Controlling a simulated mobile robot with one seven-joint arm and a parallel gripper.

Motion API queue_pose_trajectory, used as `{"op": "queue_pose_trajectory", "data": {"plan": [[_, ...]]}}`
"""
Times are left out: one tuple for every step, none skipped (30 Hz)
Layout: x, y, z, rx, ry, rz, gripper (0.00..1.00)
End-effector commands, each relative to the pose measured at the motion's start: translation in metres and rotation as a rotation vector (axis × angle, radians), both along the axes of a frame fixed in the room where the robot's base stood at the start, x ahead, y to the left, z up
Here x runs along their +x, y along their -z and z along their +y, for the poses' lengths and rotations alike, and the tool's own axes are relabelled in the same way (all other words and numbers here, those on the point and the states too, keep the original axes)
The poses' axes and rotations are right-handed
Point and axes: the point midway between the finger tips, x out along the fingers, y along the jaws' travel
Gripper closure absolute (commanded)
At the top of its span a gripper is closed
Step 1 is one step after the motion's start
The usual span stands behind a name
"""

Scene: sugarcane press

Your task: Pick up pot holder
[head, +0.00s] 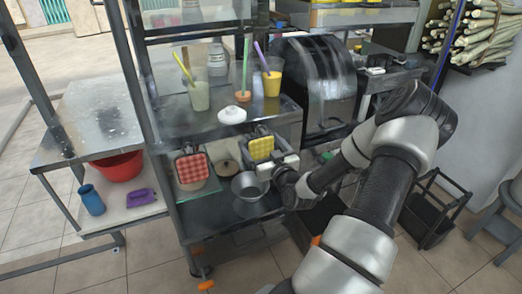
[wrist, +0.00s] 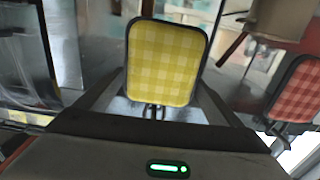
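A yellow checked pot holder (head: 261,148) with a dark rim hangs at the front edge of the shelf. In the wrist view the yellow pot holder (wrist: 168,62) is in the middle, with a finger along each side. My gripper (wrist: 160,88) has its fingers spread apart; contact with the pot holder cannot be made out. In the head view my gripper (head: 279,164) is just below and right of the yellow pot holder. A red checked pot holder (head: 192,168) hangs to its left; it also shows at the right of the wrist view (wrist: 299,92).
A metal pot (head: 249,187) sits on the lower shelf beneath my gripper. Above, the counter (head: 175,120) holds cups and a white lid (head: 232,115). A dark press machine (head: 318,85) stands behind. A red basin (head: 118,167) is on the left side table.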

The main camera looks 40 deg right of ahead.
Motion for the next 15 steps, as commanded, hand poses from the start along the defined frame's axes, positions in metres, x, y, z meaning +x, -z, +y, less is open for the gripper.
{"op": "queue_pose_trajectory", "data": {"plan": [[-0.0002,0.0,-0.0001,0.0,0.0,0.0,0.21],[-0.0002,0.0,-0.0001,0.0,0.0,0.0,0.26],[-0.0002,0.0,-0.0001,0.0,0.0,0.0,0.33],[-0.0002,0.0,-0.0001,0.0,0.0,0.0,0.38],[-0.0003,0.0,-0.0001,0.0,0.0,0.0,0.43],[-0.0003,0.0,-0.0001,0.0,0.0,0.0,0.48],[-0.0003,-0.0001,-0.0001,0.0,0.0,0.0,0.48],[-0.0003,-0.0002,-0.0001,0.0,0.0,-0.001,0.48],[-0.0003,-0.0002,-0.0001,-0.001,0.0,0.0,0.48],[-0.0003,-0.0002,-0.0001,-0.001,0.0,-0.001,0.48],[-0.0003,-0.0002,-0.0001,-0.001,0.0,-0.001,0.48],[-0.0003,-0.0002,-0.0001,-0.001,0.0,-0.001,0.48],[-0.0003,-0.0005,-0.0001,-0.001,0.0,-0.001,0.48],[-0.0003,-0.001,-0.0001,-0.001,0.0,-0.001,0.48],[-0.0004,-0.0023,-0.0002,-0.001,0.0,-0.001,0.48]]}}
